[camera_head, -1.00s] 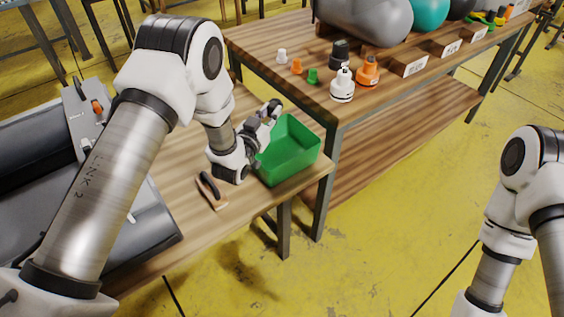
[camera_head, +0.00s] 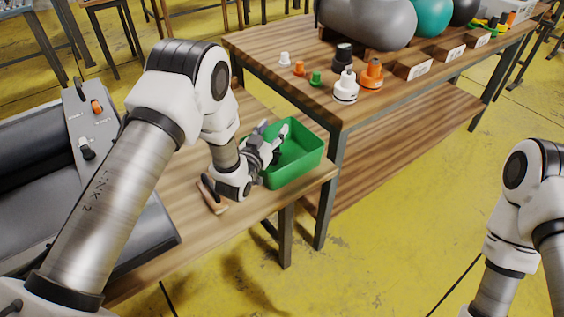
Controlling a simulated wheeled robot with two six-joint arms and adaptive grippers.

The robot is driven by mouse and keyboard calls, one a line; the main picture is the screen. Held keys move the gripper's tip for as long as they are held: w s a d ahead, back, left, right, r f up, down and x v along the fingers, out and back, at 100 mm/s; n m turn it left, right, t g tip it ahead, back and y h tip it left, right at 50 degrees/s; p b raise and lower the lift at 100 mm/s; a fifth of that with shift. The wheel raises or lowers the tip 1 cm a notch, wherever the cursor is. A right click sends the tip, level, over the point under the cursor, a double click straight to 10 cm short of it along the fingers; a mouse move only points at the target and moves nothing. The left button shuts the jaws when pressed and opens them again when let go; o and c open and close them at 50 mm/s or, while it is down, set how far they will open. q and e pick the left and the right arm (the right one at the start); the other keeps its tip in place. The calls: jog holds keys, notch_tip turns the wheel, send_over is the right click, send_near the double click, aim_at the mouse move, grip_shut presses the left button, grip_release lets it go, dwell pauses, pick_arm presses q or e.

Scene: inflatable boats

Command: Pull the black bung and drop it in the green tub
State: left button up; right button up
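The green tub (camera_head: 305,165) stands on the near wooden bench, at its right end. My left gripper (camera_head: 273,128) is over the tub's left side, with its fingers spread apart and nothing seen between them. I cannot make out a loose black bung; the inside left of the tub is hidden by the gripper. The grey boat (camera_head: 30,150) lies at left with a grey panel (camera_head: 98,125). The panel carries an orange plug (camera_head: 97,106) and a small white and dark fitting (camera_head: 86,149). My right gripper is out of view; only its arm shows at right.
A brown-handled tool (camera_head: 213,197) lies on the bench beside my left wrist. The higher table (camera_head: 300,90) behind holds white, orange, green and dark valve parts and grey and teal rolls. Yellow floor is clear between the bench and my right arm.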

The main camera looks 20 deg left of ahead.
pick_arm(q)
jog(key=shift+s, duration=0.1)
jog(key=s+a, duration=0.1)
jog(key=s, duration=1)
jog(key=shift+s+a, duration=0.3)
jog(key=shift+s, duration=0.05)
jog(key=s+f+g+y+p, duration=0.1)
jog(key=s+f+g+p, duration=0.2)
jog(key=s+g, duration=0.3)
jog(key=s+a+f+n+g+p, duration=0.1)
jog(key=s+f+g+p, duration=0.3)
jog(key=s, duration=1.1)
jog(key=s+a+f+n+g+y+p, duration=0.1)
jog(key=s+f+g+p, duration=0.3)
jog(key=s+g, duration=0.3)
jog(key=s, duration=0.3)
jog(key=shift+s+a+f+g+y+p, duration=0.15)
jog(key=shift+s+a+g+y+p, duration=0.15)
jog(key=shift+g, duration=0.1)
